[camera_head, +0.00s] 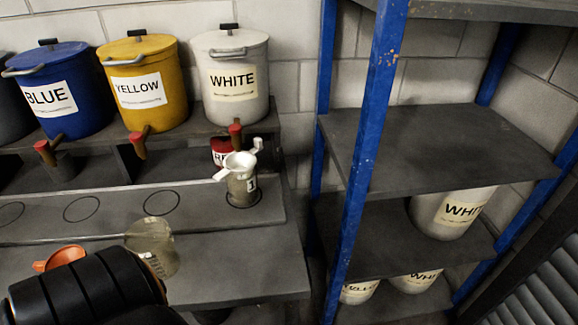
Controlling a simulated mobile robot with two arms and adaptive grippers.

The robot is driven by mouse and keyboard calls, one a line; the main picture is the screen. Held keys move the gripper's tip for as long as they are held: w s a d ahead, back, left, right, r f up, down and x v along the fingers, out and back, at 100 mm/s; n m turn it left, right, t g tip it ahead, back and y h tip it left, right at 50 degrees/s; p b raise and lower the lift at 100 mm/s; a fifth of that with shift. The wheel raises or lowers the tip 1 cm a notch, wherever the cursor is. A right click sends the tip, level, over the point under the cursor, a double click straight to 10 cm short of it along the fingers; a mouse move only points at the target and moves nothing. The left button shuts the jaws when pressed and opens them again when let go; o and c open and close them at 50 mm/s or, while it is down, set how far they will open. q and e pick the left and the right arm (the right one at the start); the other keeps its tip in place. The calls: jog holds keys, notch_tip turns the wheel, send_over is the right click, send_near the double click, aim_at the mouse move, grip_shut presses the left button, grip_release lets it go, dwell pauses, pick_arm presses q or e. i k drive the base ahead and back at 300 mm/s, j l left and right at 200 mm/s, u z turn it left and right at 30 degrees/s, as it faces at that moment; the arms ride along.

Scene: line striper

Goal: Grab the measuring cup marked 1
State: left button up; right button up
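The measuring cup marked 1 (241,188) stands upright on the ledge, inside a drawn circle, below the tap of the white drum. A white funnel-like piece with side tabs (240,163) sits at its top. A clear, larger measuring cup (153,250) with scale marks stands on the lower bench, partly hidden by a black ribbed part of my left arm (85,290). Neither gripper shows in the head view.
Blue (55,88), yellow (146,85) and white (232,75) labelled drums with red-handled taps stand on the upper shelf. An orange funnel (60,258) lies by my arm. A blue-posted rack (365,150) with white buckets stands on the right.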

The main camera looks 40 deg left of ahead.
aim_at(243, 189)
jog(key=i+l+u, duration=0.15)
jog(key=u, duration=0.3)
jog(key=i+l+u, duration=0.1)
jog(key=l+u, duration=0.6)
jog(key=u, duration=0.2)
jog(key=i, duration=0.05)
